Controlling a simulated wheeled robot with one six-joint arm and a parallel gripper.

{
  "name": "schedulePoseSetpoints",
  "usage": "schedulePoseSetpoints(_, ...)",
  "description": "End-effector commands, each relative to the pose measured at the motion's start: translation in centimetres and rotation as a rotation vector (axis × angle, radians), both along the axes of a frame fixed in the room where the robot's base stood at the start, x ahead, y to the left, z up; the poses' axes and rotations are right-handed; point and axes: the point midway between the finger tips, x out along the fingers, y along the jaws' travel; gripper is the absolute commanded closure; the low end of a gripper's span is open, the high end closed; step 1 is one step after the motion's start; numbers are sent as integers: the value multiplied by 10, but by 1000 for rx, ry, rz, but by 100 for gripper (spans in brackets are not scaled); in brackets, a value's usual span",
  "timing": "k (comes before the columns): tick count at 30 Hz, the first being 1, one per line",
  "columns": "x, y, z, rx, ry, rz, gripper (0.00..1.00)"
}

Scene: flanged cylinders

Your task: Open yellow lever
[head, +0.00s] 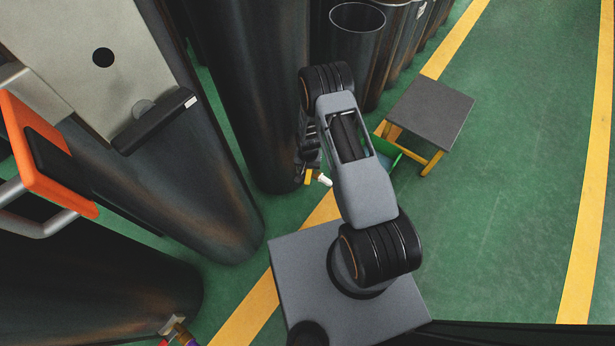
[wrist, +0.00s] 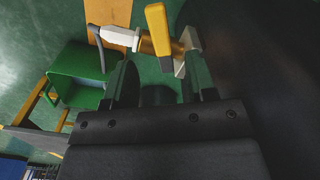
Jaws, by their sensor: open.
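The yellow lever (wrist: 157,30) stands out from a brass valve (wrist: 177,48) at the top of the wrist view. A white fitting with a grey hose (wrist: 115,37) joins the valve on its left. In the head view the lever (head: 308,177) is a small yellow piece beside the dark cylinder, with the white fitting (head: 325,180) right of it. My gripper (wrist: 160,72) is open, its two fingers pointing at the valve. The lever lies between the finger lines, just beyond the tips; I cannot tell if anything touches. In the head view my arm mostly hides the gripper.
A large dark cylinder (head: 245,90) stands close by the valve; its dark side (wrist: 285,50) fills the right of the wrist view. A green bin (wrist: 80,75) and a grey-topped stool (head: 430,108) stand nearby. Green floor (head: 510,170) is free at right.

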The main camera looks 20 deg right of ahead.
Motion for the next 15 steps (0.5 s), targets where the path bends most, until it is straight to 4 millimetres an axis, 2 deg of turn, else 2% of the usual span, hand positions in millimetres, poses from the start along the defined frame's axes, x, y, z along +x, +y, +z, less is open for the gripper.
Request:
schedulePoseSetpoints(1, -1, 0, -13, 0, 2, 0, 49)
schedulePoseSetpoints(6, -1, 0, -39, 0, 2, 0, 49)
schedulePoseSetpoints(15, 0, 0, -61, 0, 0, 0, 49)
